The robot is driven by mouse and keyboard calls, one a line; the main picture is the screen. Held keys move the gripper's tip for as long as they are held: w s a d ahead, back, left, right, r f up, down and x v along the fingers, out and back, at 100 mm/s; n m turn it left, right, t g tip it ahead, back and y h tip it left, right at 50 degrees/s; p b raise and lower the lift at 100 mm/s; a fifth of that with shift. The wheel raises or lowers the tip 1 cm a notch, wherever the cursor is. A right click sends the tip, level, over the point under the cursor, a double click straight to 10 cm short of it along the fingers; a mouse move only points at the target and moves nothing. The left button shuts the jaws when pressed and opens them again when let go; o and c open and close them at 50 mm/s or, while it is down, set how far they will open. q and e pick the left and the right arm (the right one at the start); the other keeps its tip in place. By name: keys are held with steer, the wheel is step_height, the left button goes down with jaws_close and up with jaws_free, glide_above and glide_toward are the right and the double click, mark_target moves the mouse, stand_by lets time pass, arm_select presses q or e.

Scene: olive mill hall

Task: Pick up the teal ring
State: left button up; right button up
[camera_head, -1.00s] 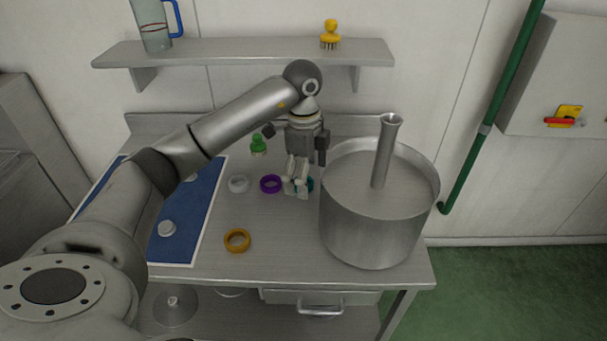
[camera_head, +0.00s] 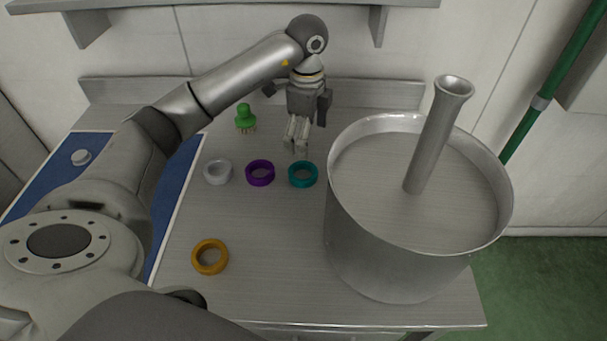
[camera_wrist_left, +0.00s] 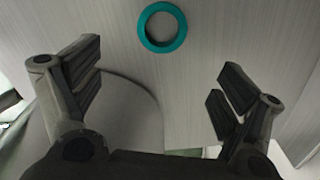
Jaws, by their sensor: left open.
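The teal ring (camera_head: 303,174) lies flat on the steel table between the purple ring and the large pot. It also shows in the left wrist view (camera_wrist_left: 162,47), at the top, beyond and between the open fingers. My left gripper (camera_head: 296,149) is above the table, just behind the teal ring in the head view, pointing down. In the left wrist view my left gripper (camera_wrist_left: 158,88) is wide open and empty, apart from the ring. My right gripper is not in view.
A purple ring (camera_head: 260,173), a white ring (camera_head: 218,172) and an orange ring (camera_head: 210,257) lie on the table (camera_head: 275,285). A green brush (camera_head: 245,117) stands behind. A large steel pot (camera_head: 385,250) with an upright tube (camera_head: 433,140) is close on the right. A blue mat (camera_head: 178,195) lies left.

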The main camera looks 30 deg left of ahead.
arm_select(q)
steer(key=f, duration=0.1)
glide_toward(304, 177)
steer(key=shift+d+f, duration=0.2)
steer(key=shift+f+p, duration=0.35)
steer(key=shift+f, duration=0.3)
step_height(304, 177, down, 4)
steer(key=shift+s+a+f+p, duration=0.1)
steer(key=shift+s+f+p, duration=0.05)
steer(key=shift+p, duration=0.65)
steer(key=shift+f, duration=0.4)
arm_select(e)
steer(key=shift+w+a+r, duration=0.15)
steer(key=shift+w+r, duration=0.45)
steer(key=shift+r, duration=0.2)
arm_select(q)
steer(key=shift+c, duration=0.3)
steer(key=c, duration=1.1)
steer(key=shift+r, duration=0.1)
steer(key=shift+c, duration=0.2)
